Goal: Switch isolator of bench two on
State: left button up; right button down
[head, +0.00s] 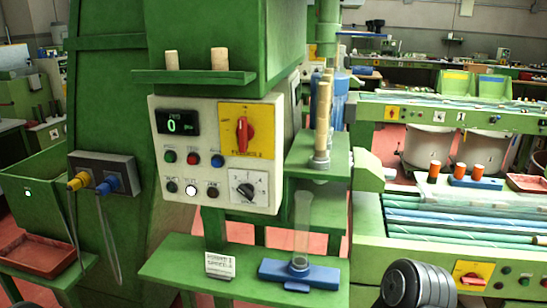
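A red rotary isolator handle (241,130) sits on a yellow plate (262,119) at the upper right of a cream control panel (218,117). The handle stands about upright. The small black print under it is blurred, but seems to end in a 2. The panel's display (178,122) shows a green 0. Below it are green, red and blue buttons, a white one (191,190) that looks lit, and a black selector dial (243,189). Another red handle on a yellow plate (472,274) is at the lower right. Neither of my grippers shows in the head view.
A green shelf (195,77) with two corks juts out above the panel. A lower green shelf (170,268) holds a blue stand (300,274) with a clear tube. Yellow and blue plugs (104,184) hang at left. A dark ribbed cylinder (420,285) fills the bottom right.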

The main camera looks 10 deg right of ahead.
aim_at(471, 279)
jog(key=z, duration=1.75)
